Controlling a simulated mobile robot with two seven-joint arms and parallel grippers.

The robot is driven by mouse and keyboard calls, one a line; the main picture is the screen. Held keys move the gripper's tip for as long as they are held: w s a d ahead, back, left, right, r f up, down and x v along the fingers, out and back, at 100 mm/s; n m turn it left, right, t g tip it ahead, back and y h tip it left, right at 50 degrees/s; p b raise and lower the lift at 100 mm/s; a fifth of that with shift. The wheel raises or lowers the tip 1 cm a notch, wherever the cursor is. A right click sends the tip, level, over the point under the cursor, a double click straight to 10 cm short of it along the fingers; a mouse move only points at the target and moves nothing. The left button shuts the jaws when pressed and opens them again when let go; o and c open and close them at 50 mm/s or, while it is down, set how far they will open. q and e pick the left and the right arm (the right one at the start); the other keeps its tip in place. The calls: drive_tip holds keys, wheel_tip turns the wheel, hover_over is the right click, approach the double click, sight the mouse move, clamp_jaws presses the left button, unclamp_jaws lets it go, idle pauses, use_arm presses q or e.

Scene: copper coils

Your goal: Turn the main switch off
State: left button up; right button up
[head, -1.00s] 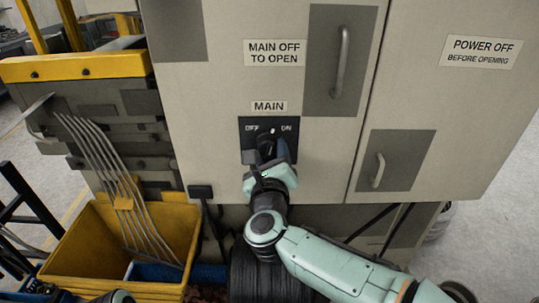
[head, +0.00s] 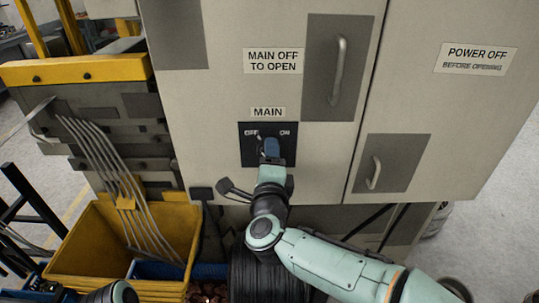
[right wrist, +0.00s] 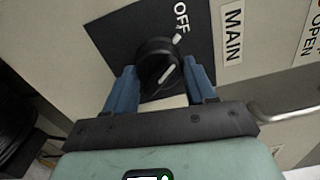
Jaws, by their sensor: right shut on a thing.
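The main switch is a round black knob on a dark plate (head: 247,157) below the MAIN label, with OFF at left and ON at right. In the head view my right gripper (head: 270,148) covers most of the knob. The right wrist view shows the knob (right wrist: 158,58) between my two blue fingers, which are shut on its sides. The white line on the knob slants up and right there, roughly toward the white mark by OFF (right wrist: 181,17). Exact alignment is hard to tell. My left gripper is not in view.
The plate is on a beige cabinet (head: 225,105) with handles (head: 339,70) right of the switch and lower right (head: 374,173). A yellow bin (head: 85,245) with metal rods stands at left. A dark coil (head: 262,285) lies below my right arm.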

drive_tip(key=shift+n, duration=0.7)
drive_tip(key=o, duration=1)
drive_tip(key=s+b, duration=0.2)
drive_tip(key=s, duration=1.1)
drive_tip(key=shift+s, duration=0.2)
